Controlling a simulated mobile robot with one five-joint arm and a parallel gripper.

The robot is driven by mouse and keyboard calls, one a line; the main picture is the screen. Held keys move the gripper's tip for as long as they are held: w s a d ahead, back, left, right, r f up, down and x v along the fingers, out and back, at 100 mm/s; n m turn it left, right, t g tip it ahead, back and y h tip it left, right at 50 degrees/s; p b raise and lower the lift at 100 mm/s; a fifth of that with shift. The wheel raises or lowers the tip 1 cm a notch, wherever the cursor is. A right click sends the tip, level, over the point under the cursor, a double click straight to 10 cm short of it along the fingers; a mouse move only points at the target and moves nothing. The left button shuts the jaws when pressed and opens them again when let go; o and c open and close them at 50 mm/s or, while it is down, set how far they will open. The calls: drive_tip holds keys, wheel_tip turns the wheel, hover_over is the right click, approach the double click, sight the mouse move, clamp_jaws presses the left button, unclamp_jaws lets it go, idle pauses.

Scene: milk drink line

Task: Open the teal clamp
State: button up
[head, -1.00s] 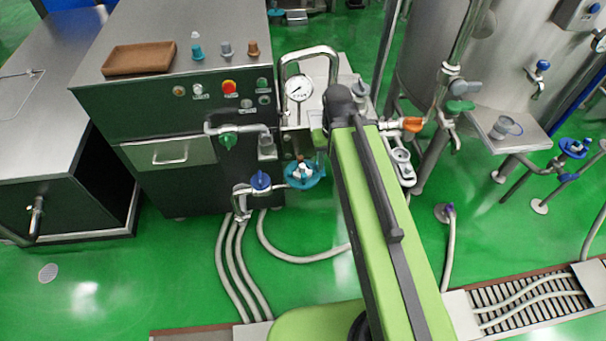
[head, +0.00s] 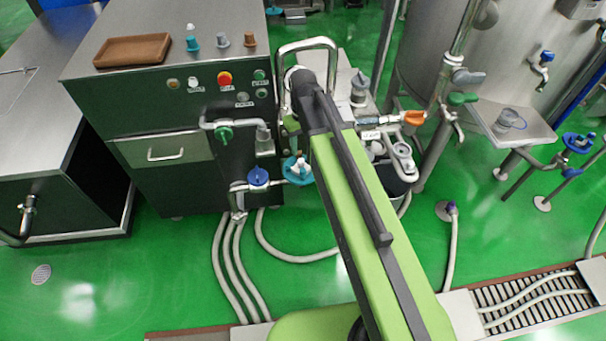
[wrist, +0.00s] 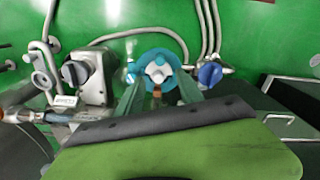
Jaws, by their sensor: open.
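The teal clamp (wrist: 171,54) is a round teal ring with a white, knob-like piece in its middle and a small brown part at its near side. It is at the centre of the wrist view. In the head view the teal clamp (head: 290,163) sits right of the blue valve, partly hidden by my arm. My gripper (wrist: 160,82) is open, with one dark green finger on each side of the clamp's near half. I cannot tell whether the fingers touch it.
A blue-handled valve (wrist: 209,74) is close on the clamp's right in the wrist view. A dark-knobbed fitting (wrist: 76,72) stands to the left. An orange-handled valve (head: 413,118) and a steel tank (head: 440,50) are right of my arm. Hoses (head: 228,268) cross the green floor.

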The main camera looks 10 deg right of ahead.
sight(303, 170)
wheel_tip(303, 170, down, 12)
drive_tip(key=b, duration=1)
drive_tip(key=shift+r, duration=0.1)
drive_tip(key=shift+c, duration=0.2)
clamp_jaws()
